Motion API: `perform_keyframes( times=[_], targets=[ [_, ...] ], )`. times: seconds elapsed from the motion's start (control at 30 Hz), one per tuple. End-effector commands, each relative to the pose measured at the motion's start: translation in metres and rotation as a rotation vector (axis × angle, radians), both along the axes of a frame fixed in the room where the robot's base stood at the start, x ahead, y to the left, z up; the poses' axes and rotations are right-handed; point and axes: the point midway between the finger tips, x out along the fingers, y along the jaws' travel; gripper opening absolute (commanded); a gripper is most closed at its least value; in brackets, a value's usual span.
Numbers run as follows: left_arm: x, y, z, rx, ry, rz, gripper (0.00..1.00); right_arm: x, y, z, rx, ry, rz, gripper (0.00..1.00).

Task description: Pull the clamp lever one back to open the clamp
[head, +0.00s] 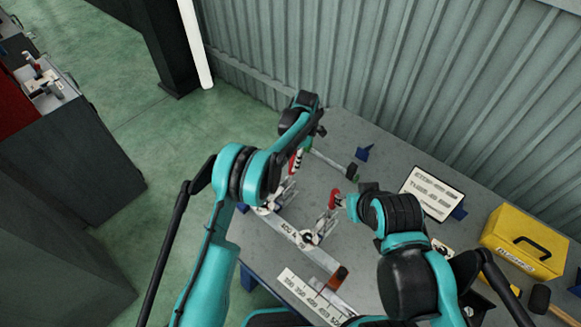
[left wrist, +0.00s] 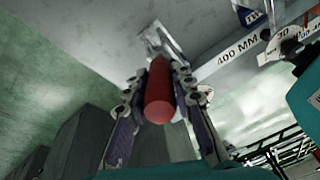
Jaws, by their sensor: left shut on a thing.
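Two metal toggle clamps with red-handled levers stand on the grey table (head: 352,165). My left gripper (head: 298,158) is shut on the red lever handle (left wrist: 158,92) of the left clamp (head: 283,192). In the left wrist view the handle lies between both fingers of my left gripper (left wrist: 158,80), with the metal clamp part (left wrist: 165,42) beyond it. The right clamp (head: 322,228) has its red handle (head: 334,200) upright, close to my right gripper (head: 345,202). The right fingers are too small and hidden to tell whether they touch or grip it.
A metal bar marked 400 MM (head: 290,233) runs by the clamps; its marking also shows in the left wrist view (left wrist: 238,48). A ruler-like plate (head: 312,300) lies in front. A label board (head: 432,193) and a yellow toolbox (head: 525,243) are on the right.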

Motion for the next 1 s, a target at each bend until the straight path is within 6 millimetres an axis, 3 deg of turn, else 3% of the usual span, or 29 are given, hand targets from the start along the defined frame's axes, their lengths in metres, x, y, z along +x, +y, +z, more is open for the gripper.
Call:
perform_keyframes(
  times=[0.37, 0.4, 0.47, 0.8, 1.0],
  targets=[
    [0.001, -0.002, -0.001, 0.016, 0.016, 0.001, 0.00, 0.000, 0.000, -0.002, 0.000, 0.000, 0.000, 0.40],
    [0.001, -0.002, 0.000, 0.016, 0.016, 0.001, 0.29, 0.000, 0.000, -0.002, 0.000, 0.000, 0.000, 0.40],
    [0.001, -0.002, 0.000, 0.016, 0.016, 0.001, 0.45, 0.000, 0.000, -0.002, 0.000, 0.000, 0.000, 0.40],
    [0.001, -0.002, 0.002, 0.015, 0.016, 0.001, 0.45, 0.000, 0.000, -0.002, 0.000, 0.000, 0.000, 0.40],
    [0.006, -0.007, 0.028, 0.015, 0.016, 0.001, 0.45, 0.000, 0.000, -0.002, 0.000, 0.000, 0.000, 0.40]
  ],
)
